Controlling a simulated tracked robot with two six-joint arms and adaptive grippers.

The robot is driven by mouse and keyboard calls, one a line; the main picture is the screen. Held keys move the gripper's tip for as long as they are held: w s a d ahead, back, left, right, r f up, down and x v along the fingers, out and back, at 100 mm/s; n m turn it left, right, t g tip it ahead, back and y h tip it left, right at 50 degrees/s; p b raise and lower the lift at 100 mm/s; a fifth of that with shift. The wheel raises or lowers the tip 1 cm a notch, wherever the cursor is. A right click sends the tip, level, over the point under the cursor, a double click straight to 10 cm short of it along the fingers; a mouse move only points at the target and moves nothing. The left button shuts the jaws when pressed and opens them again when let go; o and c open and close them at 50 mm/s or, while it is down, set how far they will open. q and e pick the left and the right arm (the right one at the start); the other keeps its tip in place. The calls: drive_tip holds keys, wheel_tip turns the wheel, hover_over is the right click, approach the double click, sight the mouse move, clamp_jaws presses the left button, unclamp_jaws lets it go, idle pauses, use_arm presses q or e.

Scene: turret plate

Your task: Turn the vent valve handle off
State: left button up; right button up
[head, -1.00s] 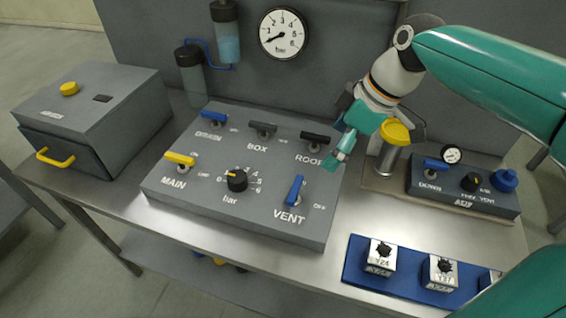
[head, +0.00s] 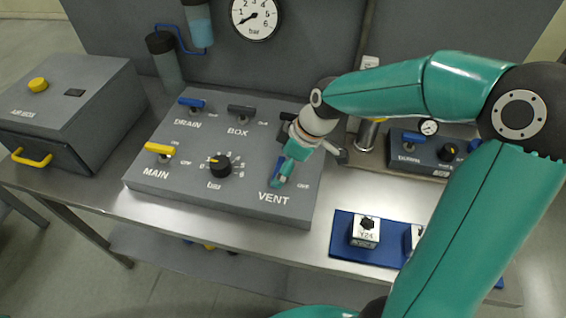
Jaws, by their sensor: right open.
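The VENT valve handle (head: 277,170) is a blue lever at the front right of the grey valve panel (head: 225,203), just above the VENT label. Only a blue sliver of it shows; the rest is hidden by my right gripper. An OFF label lies to its right. My right gripper (head: 282,179) is open, with its teal fingers pointing down at the handle. I cannot tell whether the fingers touch it. The handle's exact angle is hidden. My left gripper is not in view.
A yellow MAIN lever (head: 159,149), blue DRAIN lever (head: 192,103), dark BOX lever (head: 241,111) and black bar knob (head: 220,167) share the panel. A blue tray (head: 343,246) with metal blocks lies at right. A grey box (head: 75,105) stands at left.

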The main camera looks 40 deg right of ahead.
drive_tip(key=shift+w+a+f, duration=0.1)
drive_tip(key=shift+a+f, duration=0.05)
drive_tip(key=shift+f, duration=0.35)
